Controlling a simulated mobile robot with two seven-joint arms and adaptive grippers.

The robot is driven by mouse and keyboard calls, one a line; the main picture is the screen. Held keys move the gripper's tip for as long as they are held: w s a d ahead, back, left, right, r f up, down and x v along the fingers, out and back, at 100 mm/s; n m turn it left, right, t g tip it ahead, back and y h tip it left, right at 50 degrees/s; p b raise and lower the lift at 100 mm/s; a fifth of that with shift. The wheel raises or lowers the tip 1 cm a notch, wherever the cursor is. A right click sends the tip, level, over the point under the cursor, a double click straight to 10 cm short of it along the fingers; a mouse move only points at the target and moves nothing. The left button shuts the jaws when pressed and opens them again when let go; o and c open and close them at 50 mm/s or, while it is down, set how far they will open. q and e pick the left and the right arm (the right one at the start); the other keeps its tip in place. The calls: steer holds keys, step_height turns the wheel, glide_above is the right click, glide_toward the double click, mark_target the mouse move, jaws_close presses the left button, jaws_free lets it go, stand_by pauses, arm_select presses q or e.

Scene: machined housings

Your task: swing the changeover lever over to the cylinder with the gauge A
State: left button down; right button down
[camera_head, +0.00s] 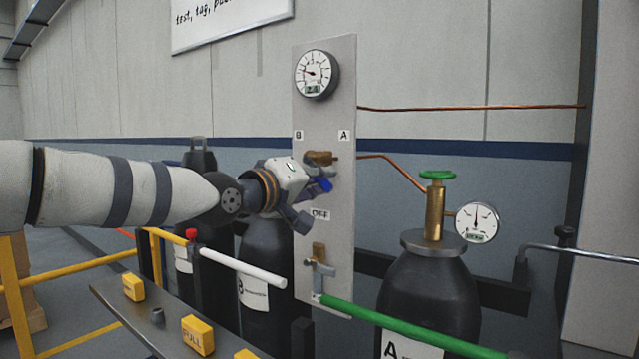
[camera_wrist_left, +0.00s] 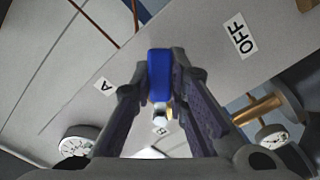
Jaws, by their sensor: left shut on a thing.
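The changeover lever's blue handle (camera_head: 320,187) shows below a brass valve body (camera_head: 319,158) on the grey panel (camera_head: 325,110). Labels B (camera_head: 298,135) and A (camera_head: 344,135) are above it, and OFF (camera_head: 321,215) is below. The handle hangs down from the valve, towards OFF. My left gripper (camera_head: 313,194) is shut on the blue handle, which also shows between the fingers in the left wrist view (camera_wrist_left: 160,75). Part of the lever is hidden by the gripper. Cylinder A (camera_head: 428,295), dark with a green handwheel (camera_head: 437,175), stands at right with its gauge (camera_head: 478,222). My right gripper is not in view.
Cylinder B (camera_head: 266,270) stands behind a white rail (camera_head: 240,266). A green rail (camera_head: 410,330) crosses in front of cylinder A. A lower valve (camera_head: 320,265) and a round gauge (camera_head: 316,74) are on the panel. A shelf with yellow blocks (camera_head: 197,336) is in front.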

arm_select(q)
steer(key=shift+s+d+r+n, duration=0.1)
steer(key=shift+r+n, duration=0.05)
steer(key=shift+n, duration=0.35)
steer(key=c, duration=1.5)
jaws_free()
steer(key=shift+d, duration=0.1)
steer(key=shift+c, duration=0.2)
steer(key=v, duration=1.2)
